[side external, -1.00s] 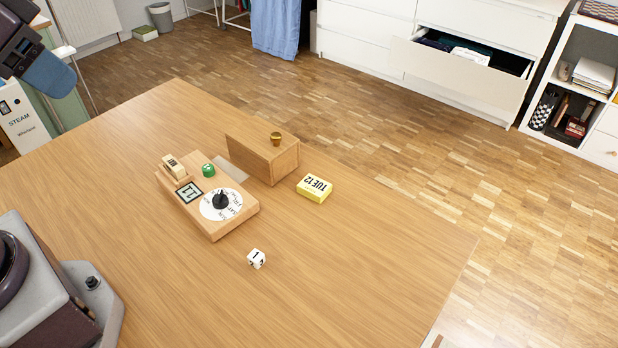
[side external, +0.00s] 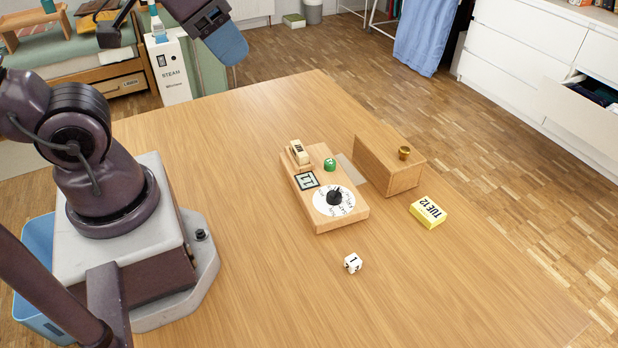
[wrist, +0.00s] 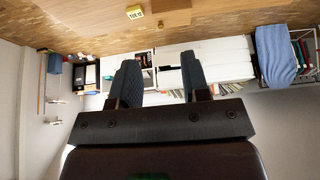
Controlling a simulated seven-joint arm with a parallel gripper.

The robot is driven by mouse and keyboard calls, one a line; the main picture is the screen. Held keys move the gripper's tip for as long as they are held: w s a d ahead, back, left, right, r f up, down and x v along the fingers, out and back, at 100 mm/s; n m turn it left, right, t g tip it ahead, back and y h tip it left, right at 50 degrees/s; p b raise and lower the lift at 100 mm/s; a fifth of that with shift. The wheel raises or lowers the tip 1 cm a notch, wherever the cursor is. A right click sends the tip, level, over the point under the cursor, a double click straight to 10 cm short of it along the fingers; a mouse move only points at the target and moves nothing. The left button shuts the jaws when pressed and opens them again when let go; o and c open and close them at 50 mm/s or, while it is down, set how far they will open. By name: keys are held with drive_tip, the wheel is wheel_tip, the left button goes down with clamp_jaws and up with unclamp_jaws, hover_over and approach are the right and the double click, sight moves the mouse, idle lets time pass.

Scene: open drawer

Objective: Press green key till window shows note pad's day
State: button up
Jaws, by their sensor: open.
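A wooden device (side external: 345,221) stands on the table. It has a green key (side external: 330,165), a small window (side external: 307,180) that seems to show 11, and a white dial (side external: 321,205) with a black knob (side external: 335,197). The yellow note pad (side external: 428,211) lies to its right and reads TUE 12; it also shows in the wrist view (wrist: 135,12). My gripper (wrist: 159,60) is open with nothing between its fingers. In the side view only part of it shows at the top (side external: 225,42), held high and well away from the key.
A cream lever-like piece (side external: 299,152) sits by the green key. A white die (side external: 353,262) lies in front. The table's near right is clear.

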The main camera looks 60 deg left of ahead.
idle(0.3)
clamp_jaws()
idle(1.6)
